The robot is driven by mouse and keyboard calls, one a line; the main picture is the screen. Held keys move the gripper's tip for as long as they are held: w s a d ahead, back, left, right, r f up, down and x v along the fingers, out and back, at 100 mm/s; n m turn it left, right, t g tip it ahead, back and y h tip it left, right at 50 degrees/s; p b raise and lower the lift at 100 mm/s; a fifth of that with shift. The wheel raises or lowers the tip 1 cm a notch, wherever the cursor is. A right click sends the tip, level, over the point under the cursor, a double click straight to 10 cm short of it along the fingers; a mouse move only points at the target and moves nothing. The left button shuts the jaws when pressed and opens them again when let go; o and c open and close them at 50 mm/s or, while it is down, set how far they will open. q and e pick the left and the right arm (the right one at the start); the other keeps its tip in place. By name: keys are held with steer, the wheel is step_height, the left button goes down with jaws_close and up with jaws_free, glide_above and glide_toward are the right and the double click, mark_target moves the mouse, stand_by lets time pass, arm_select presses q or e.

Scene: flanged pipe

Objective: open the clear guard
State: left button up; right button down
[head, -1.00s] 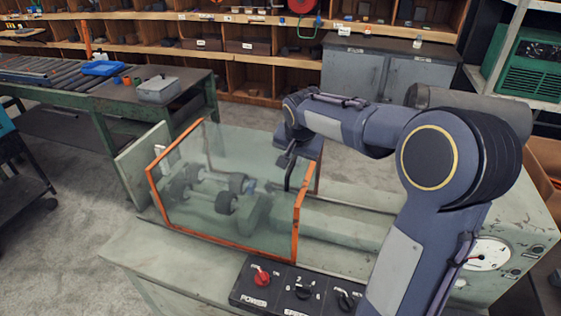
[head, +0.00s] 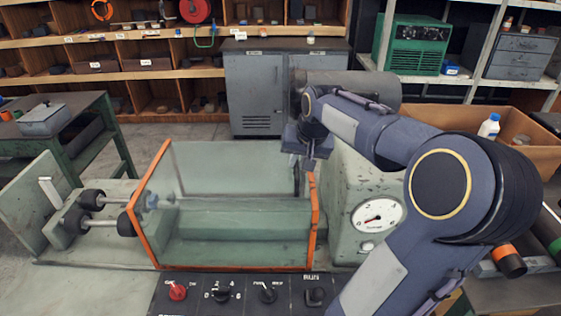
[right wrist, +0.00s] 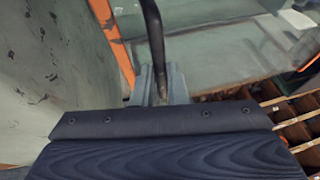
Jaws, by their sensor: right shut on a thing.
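The clear guard (head: 316,220), a see-through box with orange edges, sits over the right part of the machine bed, next to the gauge housing. Several dark rollers (head: 93,199) on shafts stand left of its left orange edge, mostly uncovered. My right gripper (head: 301,172) is at the guard's right end, reaching down from behind. In the right wrist view its jaws (right wrist: 160,88) are shut on the guard's dark bar handle (right wrist: 154,40). An orange edge of the guard (right wrist: 112,42) runs beside the handle. My left gripper is not in view.
The gauge housing (head: 350,176) with a round dial stands close at the guard's right. A control panel with knobs (head: 240,293) lies in front. A green bench (head: 98,118) stands at the left, grey cabinets (head: 262,92) behind.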

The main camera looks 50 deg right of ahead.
steer(key=shift+s+d, duration=0.3)
steer(key=shift+s, duration=0.15)
steer(key=c, duration=1.5)
jaws_free()
steer(key=shift+o, duration=0.2)
steer(key=shift+r, duration=0.1)
steer(key=v, duration=0.7)
steer(key=shift+r, duration=0.3)
steer(key=shift+s, duration=0.1)
